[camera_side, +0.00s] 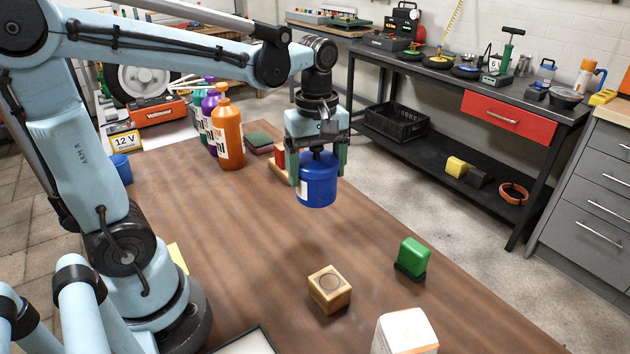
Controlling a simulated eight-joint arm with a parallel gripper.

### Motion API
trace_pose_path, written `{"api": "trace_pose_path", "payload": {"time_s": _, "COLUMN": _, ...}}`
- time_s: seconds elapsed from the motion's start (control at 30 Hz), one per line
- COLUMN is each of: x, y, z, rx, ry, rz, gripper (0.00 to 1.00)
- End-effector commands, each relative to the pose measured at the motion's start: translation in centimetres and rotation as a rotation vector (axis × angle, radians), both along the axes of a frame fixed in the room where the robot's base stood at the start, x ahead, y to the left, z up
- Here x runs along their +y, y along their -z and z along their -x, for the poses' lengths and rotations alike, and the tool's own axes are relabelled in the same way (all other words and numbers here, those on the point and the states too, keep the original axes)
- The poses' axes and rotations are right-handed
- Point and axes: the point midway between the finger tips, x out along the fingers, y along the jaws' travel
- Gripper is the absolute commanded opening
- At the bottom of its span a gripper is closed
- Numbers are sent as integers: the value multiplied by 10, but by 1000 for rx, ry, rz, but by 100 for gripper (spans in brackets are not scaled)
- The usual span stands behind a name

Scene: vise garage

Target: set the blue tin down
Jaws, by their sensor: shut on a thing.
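The blue tin (318,186) is a round blue can with a pale label on its left side. My gripper (318,172) is shut on it, one finger on each side, pointing down. The tin hangs upright and looks to be above the brown wooden table (230,235), towards its far right edge. How high it is above the table I cannot tell exactly. The tin hides part of a red and wooden object (281,160) behind and to its left.
A wooden block (329,290), a green block (412,257) and a white box (405,333) stand on the near right part of the table. Several bottles (228,135) stand at the back left. A dark green item (259,143) lies beside them. The table's middle is clear.

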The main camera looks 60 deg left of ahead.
Motion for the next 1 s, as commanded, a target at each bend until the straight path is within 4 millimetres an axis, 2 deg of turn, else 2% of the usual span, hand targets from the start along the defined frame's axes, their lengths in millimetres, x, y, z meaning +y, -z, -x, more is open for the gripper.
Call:
{"api": "trace_pose_path", "payload": {"time_s": 0.03, "x": -19, "y": 0, "z": 0, "rx": 0, "ry": 76, "rz": 0, "gripper": 30}}
{"api": "trace_pose_path", "payload": {"time_s": 0.2, "x": -73, "y": -1, "z": 6, "rx": 0, "ry": 304, "rz": 0, "gripper": 30}}
{"api": "trace_pose_path", "payload": {"time_s": 0.33, "x": -104, "y": -1, "z": 13, "rx": 0, "ry": 438, "rz": 0, "gripper": 30}}
{"api": "trace_pose_path", "payload": {"time_s": 0.5, "x": -127, "y": -1, "z": 21, "rx": 0, "ry": 542, "rz": 0, "gripper": 30}}
{"api": "trace_pose_path", "payload": {"time_s": 0.67, "x": -126, "y": 4, "z": 19, "rx": 0, "ry": 569, "rz": 0, "gripper": 30}}
{"api": "trace_pose_path", "payload": {"time_s": 1.0, "x": -69, "y": 43, "z": -14, "rx": 0, "ry": 565, "rz": 0, "gripper": 30}}
